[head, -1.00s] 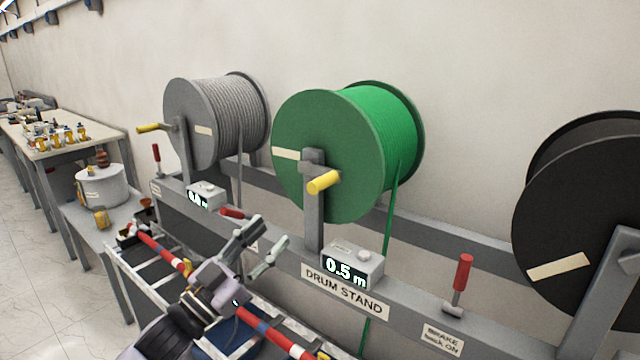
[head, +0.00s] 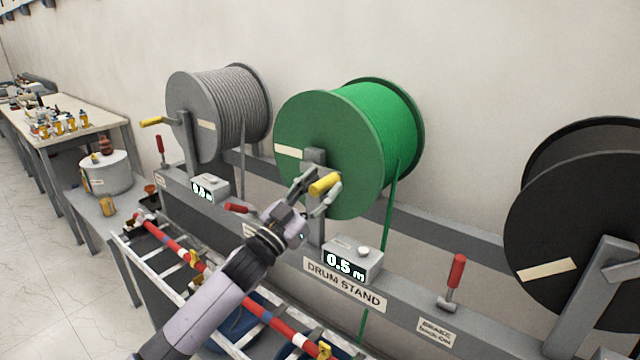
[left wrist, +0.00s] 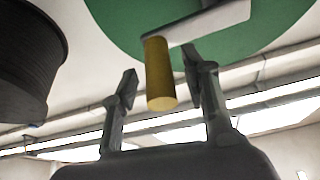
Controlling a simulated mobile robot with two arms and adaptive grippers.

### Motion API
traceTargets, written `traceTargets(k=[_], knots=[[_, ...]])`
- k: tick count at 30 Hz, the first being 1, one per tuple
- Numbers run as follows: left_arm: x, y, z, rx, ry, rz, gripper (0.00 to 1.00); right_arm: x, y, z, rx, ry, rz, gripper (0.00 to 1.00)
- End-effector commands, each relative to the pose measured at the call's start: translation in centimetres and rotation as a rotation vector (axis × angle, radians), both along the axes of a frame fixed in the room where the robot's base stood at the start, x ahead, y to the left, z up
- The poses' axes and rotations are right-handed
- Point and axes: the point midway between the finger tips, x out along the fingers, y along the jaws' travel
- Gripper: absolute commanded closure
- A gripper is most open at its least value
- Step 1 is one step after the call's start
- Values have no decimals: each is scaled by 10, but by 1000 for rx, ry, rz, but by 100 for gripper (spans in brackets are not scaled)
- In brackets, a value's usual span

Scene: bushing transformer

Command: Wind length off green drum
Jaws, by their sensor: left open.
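The green drum (head: 330,150) stands in the middle of the drum stand (head: 345,288), with green cable hanging from its right side. Its yellow crank handle (head: 324,184) sticks out toward me; the handle also shows in the left wrist view (left wrist: 160,75). My left gripper (head: 318,190) is open, with its fingers on either side of the yellow handle. In the left wrist view the handle lies between the fingers, with gaps on both sides. The counter (head: 350,262) in front of the green drum reads 0.5 m. My right gripper is not in view.
A grey drum (head: 192,125) with its own yellow crank stands left, a black drum (head: 560,215) right. Red brake levers (head: 456,272) rise from the stand. A red-and-white pole (head: 205,268) lies below my arm. A workbench (head: 95,122) stands far left.

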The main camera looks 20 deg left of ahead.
Motion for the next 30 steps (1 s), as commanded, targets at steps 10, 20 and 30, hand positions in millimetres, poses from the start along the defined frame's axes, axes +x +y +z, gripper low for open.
traceTargets(k=[10,20,30], knots=[[0,0,0,0,0,0,68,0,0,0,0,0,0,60],[0,0,0,0,0,0,90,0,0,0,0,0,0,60],[0,0,0,0,0,0,100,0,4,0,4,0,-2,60]])
